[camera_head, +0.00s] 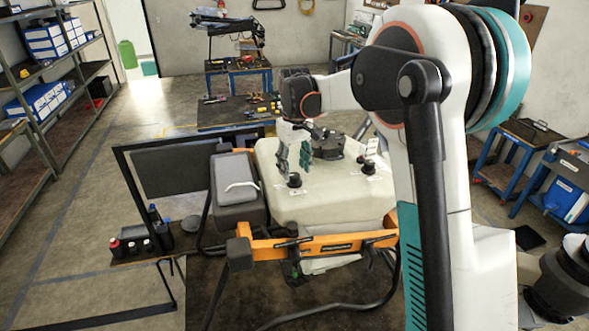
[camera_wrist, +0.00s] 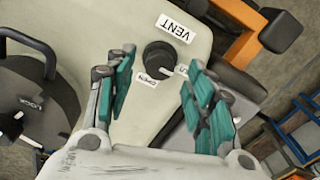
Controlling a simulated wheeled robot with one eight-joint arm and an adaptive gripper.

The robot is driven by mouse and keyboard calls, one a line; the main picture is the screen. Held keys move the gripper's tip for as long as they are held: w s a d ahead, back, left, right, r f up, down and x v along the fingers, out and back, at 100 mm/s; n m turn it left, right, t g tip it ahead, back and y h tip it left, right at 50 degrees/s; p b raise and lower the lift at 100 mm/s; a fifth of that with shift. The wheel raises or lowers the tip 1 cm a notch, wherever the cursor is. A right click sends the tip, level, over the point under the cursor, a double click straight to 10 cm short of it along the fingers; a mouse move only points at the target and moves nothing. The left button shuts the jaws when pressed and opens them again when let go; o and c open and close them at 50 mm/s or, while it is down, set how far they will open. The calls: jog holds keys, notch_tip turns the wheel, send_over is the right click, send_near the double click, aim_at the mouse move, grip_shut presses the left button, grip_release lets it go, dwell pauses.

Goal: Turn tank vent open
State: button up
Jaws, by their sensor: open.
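The vent knob (camera_wrist: 158,56) is a round black knob on the cream tank (camera_wrist: 85,22), next to a VENT label (camera_wrist: 175,27). An OPEN label (camera_wrist: 146,83) lies below it; another small label beside it is unreadable. The knob's pointer direction is not clear. In the head view, the vent knob (camera_head: 294,180) is at the near left part of the tank top (camera_head: 325,207). My gripper (camera_wrist: 159,68) is open and empty, its teal fingers spread on either side of the knob in the wrist view. In the head view, my gripper (camera_head: 294,158) hangs just above the knob, apparently apart.
A large dark lid (camera_wrist: 40,95) with a LOCK label sits beside the vent. A second black knob (camera_head: 369,166) stands further right on the tank. An orange frame bar (camera_head: 325,243) crosses the near side. A grey padded block (camera_head: 236,185) stands left of the tank.

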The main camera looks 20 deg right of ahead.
aim_at(294, 178)
jog(key=shift+f, duration=1.25)
jog(key=c, duration=1.1)
jog(key=shift+o, duration=0.2)
